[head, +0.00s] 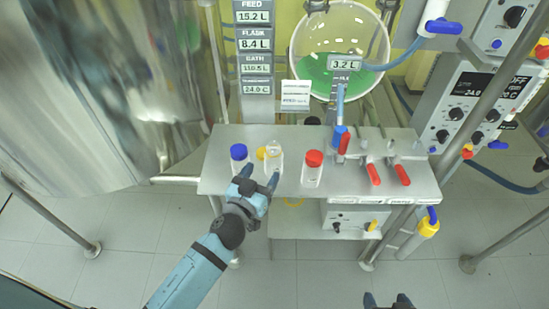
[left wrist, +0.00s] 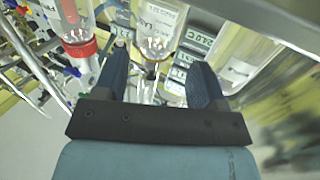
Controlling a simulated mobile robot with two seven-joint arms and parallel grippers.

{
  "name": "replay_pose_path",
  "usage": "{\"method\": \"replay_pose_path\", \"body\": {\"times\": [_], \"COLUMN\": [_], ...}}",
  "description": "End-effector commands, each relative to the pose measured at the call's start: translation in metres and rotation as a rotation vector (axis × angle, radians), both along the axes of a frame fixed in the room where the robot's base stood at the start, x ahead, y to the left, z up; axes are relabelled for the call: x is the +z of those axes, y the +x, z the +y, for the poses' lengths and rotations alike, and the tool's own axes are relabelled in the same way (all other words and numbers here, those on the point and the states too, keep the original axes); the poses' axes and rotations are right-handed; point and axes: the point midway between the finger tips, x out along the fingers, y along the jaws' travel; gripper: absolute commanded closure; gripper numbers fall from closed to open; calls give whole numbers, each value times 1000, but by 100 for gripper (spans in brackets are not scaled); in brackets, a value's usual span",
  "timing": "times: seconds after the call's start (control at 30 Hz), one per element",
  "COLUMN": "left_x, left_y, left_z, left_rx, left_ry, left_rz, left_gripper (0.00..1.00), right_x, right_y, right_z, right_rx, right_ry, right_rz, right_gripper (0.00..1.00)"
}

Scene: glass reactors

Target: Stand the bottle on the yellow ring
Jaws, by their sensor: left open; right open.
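My right gripper (head: 388,300) is open at the bottom edge of the head view, away from everything.
A blue-capped bottle (head: 239,153) stands left of the open bottle, a red-capped bottle (head: 313,160) to its right. Red-handled valves (head: 373,174) occupy the right of the shelf (head: 220,178). A large shiny vessel (head: 110,90) stands left.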

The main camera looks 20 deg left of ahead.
Motion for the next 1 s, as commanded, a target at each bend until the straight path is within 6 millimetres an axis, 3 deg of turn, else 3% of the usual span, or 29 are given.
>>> {"method": "replay_pose_path", "body": {"times": [0.27,0.5,0.83,1.0], "left_x": [-3,-7,-9,-9], "left_y": [23,57,64,63], "left_z": [-3,-9,-9,-9], "left_rx": [-1,0,0,0], "left_ry": [3,3,0,0], "left_rz": [-1,-1,1,1], "left_gripper": [36,36,36,75], "right_x": [-5,-2,-2,-3], "right_y": [1,1,-3,-4], "right_z": [-3,-5,-6,-4], "right_rx": [-5,1,3,2], "right_ry": [-5,-13,-13,-9], "right_rz": [8,4,9,12], "right_gripper": [23,23,23,23]}}
